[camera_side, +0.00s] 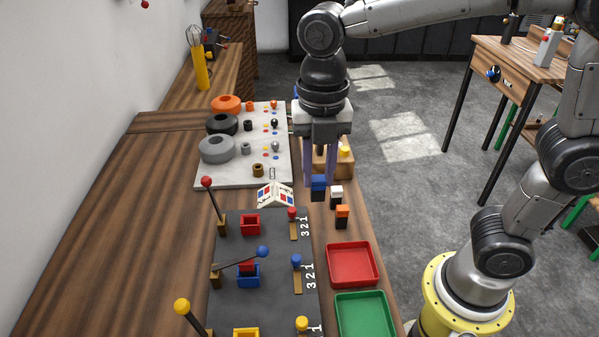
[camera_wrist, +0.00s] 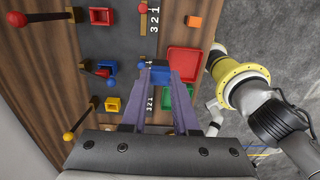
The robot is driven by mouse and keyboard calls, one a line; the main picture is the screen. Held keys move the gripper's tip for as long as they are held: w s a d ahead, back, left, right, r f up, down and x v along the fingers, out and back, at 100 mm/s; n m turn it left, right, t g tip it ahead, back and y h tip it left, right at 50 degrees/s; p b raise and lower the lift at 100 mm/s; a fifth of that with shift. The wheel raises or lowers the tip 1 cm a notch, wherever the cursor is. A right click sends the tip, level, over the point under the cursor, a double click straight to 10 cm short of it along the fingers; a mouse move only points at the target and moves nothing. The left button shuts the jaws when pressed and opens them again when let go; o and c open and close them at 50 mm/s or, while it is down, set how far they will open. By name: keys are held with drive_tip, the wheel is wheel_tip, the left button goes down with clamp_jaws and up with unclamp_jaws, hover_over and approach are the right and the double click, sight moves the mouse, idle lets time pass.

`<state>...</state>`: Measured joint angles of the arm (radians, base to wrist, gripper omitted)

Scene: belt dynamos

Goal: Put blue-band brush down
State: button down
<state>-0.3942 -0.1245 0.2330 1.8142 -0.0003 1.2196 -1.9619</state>
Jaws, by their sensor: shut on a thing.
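My gripper (camera_side: 318,181) points down over the right part of the bench, its two purple fingers shut on the blue-band brush (camera_side: 318,189). The brush is a small block, blue on top and black below, held upright. A wooden block with a yellow-topped piece (camera_side: 344,151) is behind the gripper, partly hidden.
A red tray (camera_side: 353,265) and a green tray (camera_side: 363,315) lie nearer the camera. A dark panel holds ball-topped levers, a red socket (camera_side: 250,224) and a blue socket (camera_side: 248,280). A folded card (camera_side: 275,195) lies left of the brush. A pale board with rings stands further back.

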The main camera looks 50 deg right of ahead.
drive_tip(key=shift+s, duration=0.15)
drive_tip(key=s+d+f, duration=0.1)
drive_tip(key=s+d, duration=0.3)
drive_tip(key=s, duration=0.6)
drive_tip(key=s+d+f, duration=0.1)
drive_tip(key=s+d, duration=0.3)
drive_tip(key=s, duration=0.6)
hover_over(351, 267)
wheel_tip(351, 267, down, 9)
drive_tip(key=shift+f, duration=1.65)
drive_tip(key=shift+f, duration=0.1)
drive_tip(key=c, duration=0.7)
unclamp_jaws()
